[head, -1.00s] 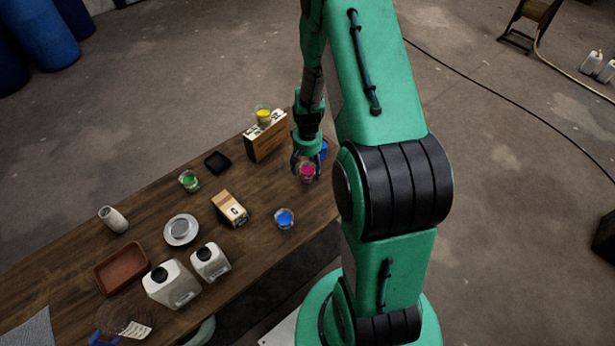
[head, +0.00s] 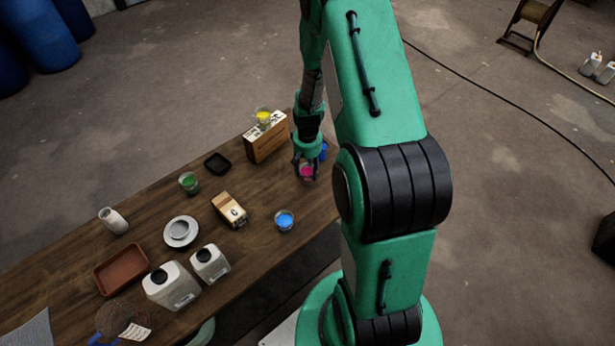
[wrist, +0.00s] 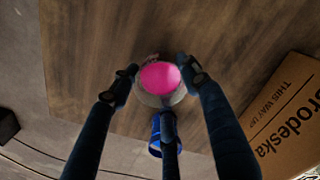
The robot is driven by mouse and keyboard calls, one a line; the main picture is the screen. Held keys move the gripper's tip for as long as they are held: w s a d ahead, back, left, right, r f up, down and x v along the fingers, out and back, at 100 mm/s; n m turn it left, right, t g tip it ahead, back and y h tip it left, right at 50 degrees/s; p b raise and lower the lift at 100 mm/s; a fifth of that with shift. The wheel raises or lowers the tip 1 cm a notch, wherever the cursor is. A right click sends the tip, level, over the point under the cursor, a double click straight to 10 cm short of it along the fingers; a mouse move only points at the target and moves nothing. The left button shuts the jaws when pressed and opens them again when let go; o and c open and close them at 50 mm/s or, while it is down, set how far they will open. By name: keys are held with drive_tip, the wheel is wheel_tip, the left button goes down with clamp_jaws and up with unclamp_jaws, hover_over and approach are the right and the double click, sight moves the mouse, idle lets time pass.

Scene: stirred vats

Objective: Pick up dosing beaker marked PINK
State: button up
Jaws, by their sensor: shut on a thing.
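The dosing beaker with pink contents (head: 307,172) stands at the right end of the wooden table. It also shows in the wrist view (wrist: 160,78), seen from above as a pink disc inside a clear rim. My gripper (head: 306,168) is around it from above, and in the wrist view the fingers (wrist: 160,82) are shut on its sides, with a third finger at its near side. Any marking on the beaker is hidden. I cannot tell whether its base is off the table.
A blue container (wrist: 156,134) is close behind the beaker. A cardboard box (head: 267,137) bears a yellow beaker (head: 263,116). A blue-filled beaker (head: 284,220), a green-filled beaker (head: 189,182) and a carton (head: 229,209) stand to the left. White jugs (head: 172,284) stand at the table's front.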

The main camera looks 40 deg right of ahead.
drive_tip(key=shift+r, duration=0.75)
wheel_tip(320, 180, up, 2)
drive_tip(key=shift+r+p, duration=0.15)
drive_tip(key=shift+p, duration=0.25)
drive_tip(key=s+a, duration=0.3)
drive_tip(key=s, duration=0.4)
drive_tip(key=s+a+r+p, duration=0.1)
drive_tip(key=s+a, duration=0.3)
drive_tip(key=s, duration=0.3)
drive_tip(key=shift+a+r, duration=0.15)
